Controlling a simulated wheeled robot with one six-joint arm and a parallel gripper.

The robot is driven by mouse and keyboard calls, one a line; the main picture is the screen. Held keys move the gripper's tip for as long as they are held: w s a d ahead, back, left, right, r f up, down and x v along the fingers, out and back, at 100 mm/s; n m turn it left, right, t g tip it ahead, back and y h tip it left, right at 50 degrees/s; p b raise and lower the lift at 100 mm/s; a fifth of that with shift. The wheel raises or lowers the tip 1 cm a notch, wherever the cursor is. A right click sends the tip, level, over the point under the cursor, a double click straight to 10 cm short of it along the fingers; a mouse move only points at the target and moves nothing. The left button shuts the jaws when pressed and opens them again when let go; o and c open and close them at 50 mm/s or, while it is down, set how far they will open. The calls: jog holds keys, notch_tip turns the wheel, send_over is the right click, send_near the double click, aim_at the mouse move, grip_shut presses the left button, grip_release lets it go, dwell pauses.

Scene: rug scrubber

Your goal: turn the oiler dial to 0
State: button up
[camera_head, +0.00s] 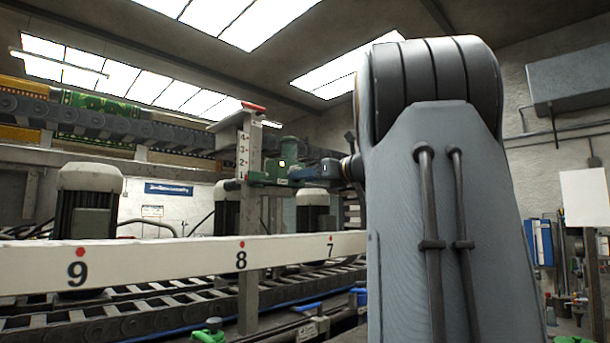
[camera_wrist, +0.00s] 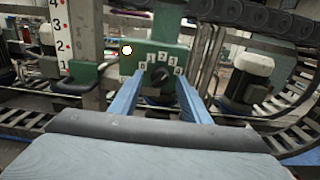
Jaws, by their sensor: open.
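The oiler dial (camera_wrist: 161,75) is a dark round knob on the front of a green box (camera_wrist: 150,50) in the wrist view. Small white number tags, which seem to run from 0 to 4, arc over it. I cannot tell which number the knob points to. My gripper (camera_wrist: 161,82) is open, its two blue fingers on the left and right of the dial. I cannot tell whether they touch it. In the head view the green box (camera_head: 268,178) stands by the numbered post, with my gripper (camera_head: 312,171) just right of it. The dial face is hidden there.
A lit round lamp (camera_wrist: 127,50) sits on the box left of the dial. A post with a number scale (camera_head: 243,160) stands beside it. A white rail marked 9, 8, 7 (camera_head: 160,262) crosses in front. Motors (camera_head: 88,215) and chain tracks lie around.

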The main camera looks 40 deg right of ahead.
jog(key=shift+w, duration=0.35)
jog(key=c, duration=1)
jog(key=shift+c, duration=0.2)
